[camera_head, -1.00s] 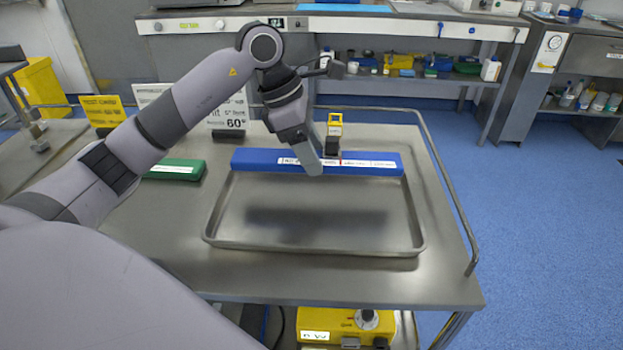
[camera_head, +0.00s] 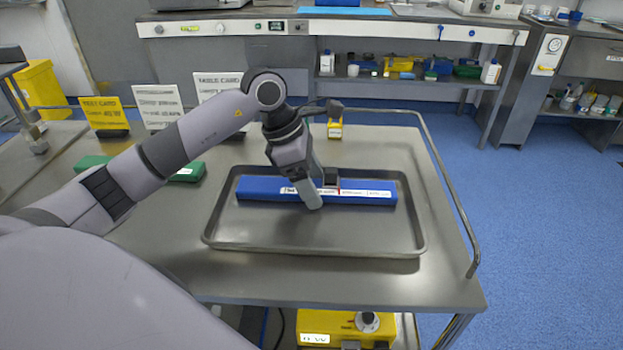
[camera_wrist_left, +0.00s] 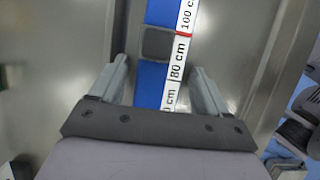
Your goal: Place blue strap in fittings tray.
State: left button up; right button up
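The blue strap (camera_head: 365,192) is a long, stiff-looking blue bar with a white printed scale. It lies level inside the back half of the grey metal tray (camera_head: 320,250), apparently on its floor. My left gripper (camera_head: 318,196) is over the strap's middle, pointing down. In the left wrist view the strap (camera_wrist_left: 150,85) runs between my two spread fingers (camera_wrist_left: 159,75), with a gap on each side. A dark square block (camera_wrist_left: 158,43) sits on the strap just beyond the fingertips. My right gripper is out of view.
A green bar (camera_head: 186,172) lies left of the tray, partly behind my arm. A yellow item (camera_head: 335,128) and printed cards (camera_head: 158,106) stand behind. A metal rail (camera_head: 455,200) edges the table's right side. The table front (camera_head: 330,280) is clear.

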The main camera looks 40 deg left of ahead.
pick_arm(q)
jog(key=shift+r, duration=0.15)
jog(key=shift+r, duration=0.25)
jog(key=v, duration=1.1)
jog(key=shift+r+p, duration=0.3)
jog(key=shift+p, duration=0.05)
jog(key=shift+s+a, duration=0.1)
